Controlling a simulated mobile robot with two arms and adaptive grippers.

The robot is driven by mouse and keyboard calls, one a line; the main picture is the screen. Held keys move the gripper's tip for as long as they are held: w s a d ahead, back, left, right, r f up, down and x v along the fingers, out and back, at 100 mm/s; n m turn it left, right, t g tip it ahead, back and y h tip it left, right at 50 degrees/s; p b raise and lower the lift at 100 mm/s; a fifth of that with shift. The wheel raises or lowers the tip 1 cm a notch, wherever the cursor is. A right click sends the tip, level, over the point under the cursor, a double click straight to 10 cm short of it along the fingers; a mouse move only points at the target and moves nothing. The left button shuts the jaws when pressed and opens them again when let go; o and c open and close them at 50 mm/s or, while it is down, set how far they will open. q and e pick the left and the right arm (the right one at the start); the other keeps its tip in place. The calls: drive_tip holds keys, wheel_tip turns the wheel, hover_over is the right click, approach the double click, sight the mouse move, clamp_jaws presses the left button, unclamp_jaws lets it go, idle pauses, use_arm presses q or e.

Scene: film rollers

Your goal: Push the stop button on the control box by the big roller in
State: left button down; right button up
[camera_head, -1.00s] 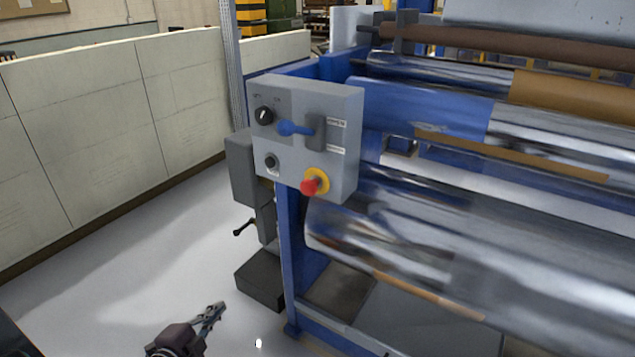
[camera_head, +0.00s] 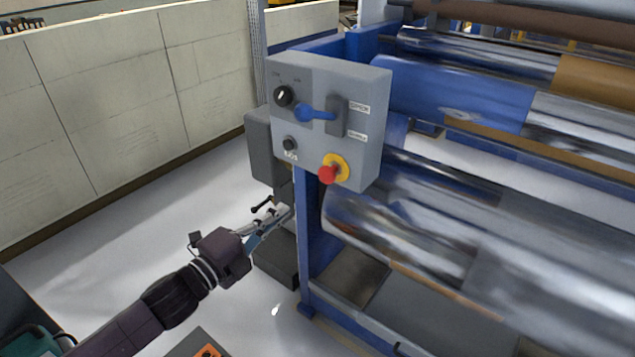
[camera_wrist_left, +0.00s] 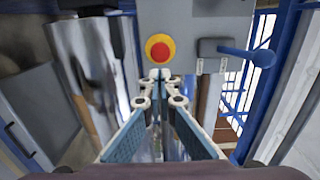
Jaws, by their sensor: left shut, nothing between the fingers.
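The grey control box (camera_head: 305,140) is mounted on the blue frame at the near end of the rollers. Its red stop button (camera_head: 327,174) on a yellow ring is at the lower right of its face. My left gripper (camera_head: 286,213) is shut and empty, below and to the left of the button in the head view. In the left wrist view, the stop button (camera_wrist_left: 159,48) is just beyond the fingertips (camera_wrist_left: 158,76), near the middle. I cannot tell the exact gap; no contact shows. My right gripper is not in view.
The box also carries a black knob (camera_head: 284,96), a blue lever (camera_head: 312,112) and a small black button (camera_head: 290,143). The big shiny roller (camera_head: 430,235) lies to the right. A pale wall panel (camera_head: 100,110) stands left, with open floor before it.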

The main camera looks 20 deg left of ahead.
sight(324, 174)
use_arm(q)
drive_tip(key=p+x, duration=0.3)
drive_tip(key=x, duration=1)
drive_tip(key=shift+w+p, duration=0.1)
drive_tip(key=shift+p, duration=0.2)
drive_tip(key=shift+w+d, duration=0.1)
drive_tip(key=shift+w, duration=0.1)
drive_tip(key=shift+w, duration=0.1)
drive_tip(key=shift+w+d, duration=0.25)
drive_tip(key=shift+w, duration=0.4)
drive_tip(key=shift+w+r+b, duration=0.1)
drive_tip(key=shift+r+b, duration=0.05)
drive_tip(key=shift+b, duration=0.15)
drive_tip(key=shift+a+r, duration=0.1)
drive_tip(key=shift+r, duration=0.1)
